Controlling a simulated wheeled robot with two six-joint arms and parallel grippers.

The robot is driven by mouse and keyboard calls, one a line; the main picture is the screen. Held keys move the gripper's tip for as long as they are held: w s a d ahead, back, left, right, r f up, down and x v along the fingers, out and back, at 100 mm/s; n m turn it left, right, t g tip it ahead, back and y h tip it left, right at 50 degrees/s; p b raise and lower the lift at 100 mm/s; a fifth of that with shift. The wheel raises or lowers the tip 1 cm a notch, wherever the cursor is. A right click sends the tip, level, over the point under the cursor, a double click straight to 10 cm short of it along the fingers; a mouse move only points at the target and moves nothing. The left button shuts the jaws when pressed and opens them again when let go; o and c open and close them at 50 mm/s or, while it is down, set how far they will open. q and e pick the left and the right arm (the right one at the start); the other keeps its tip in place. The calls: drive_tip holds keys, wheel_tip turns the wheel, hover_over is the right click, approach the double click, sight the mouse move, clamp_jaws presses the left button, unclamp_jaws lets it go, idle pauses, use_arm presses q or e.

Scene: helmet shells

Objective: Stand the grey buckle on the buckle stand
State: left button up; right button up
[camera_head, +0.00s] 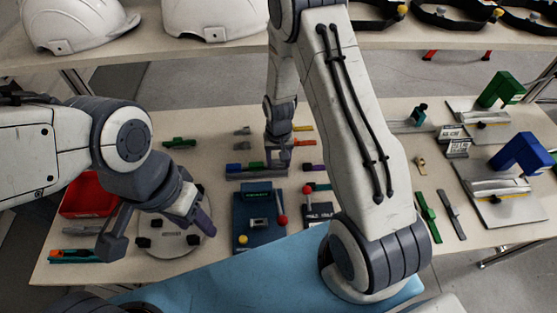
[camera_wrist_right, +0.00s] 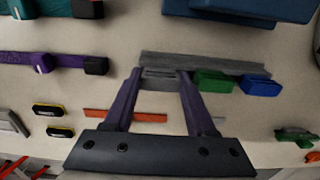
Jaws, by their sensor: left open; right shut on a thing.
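The buckle stand (camera_head: 246,176) is a long grey bar near the middle of the table. It also shows in the right wrist view (camera_wrist_right: 235,64). A green buckle (camera_wrist_right: 210,81) and a blue buckle (camera_wrist_right: 262,87) stand side by side on it. My right gripper (camera_wrist_right: 158,77) is shut on the grey buckle (camera_wrist_right: 159,72), at the stand beside the green buckle. I cannot tell whether the grey buckle rests on the stand. In the head view my right gripper (camera_head: 278,160) hides it. My left gripper (camera_head: 152,232) is open and empty above a round grey plate.
The round plate (camera_head: 165,244) carries black blocks. A red bin (camera_head: 90,203) stands at the left. A blue box with a red lever (camera_head: 258,210) is close in front of the stand. Small orange (camera_head: 304,142) and grey (camera_head: 241,146) pieces lie around the stand.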

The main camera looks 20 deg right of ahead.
sight(279, 162)
drive_tip(key=shift+f, duration=0.35)
drive_tip(key=o, duration=1.4)
drive_tip(key=shift+r, duration=0.1)
wheel_tip(279, 162, up, 10)
drive_tip(key=shift+r+b, duration=0.2)
drive_tip(key=shift+b, duration=0.65)
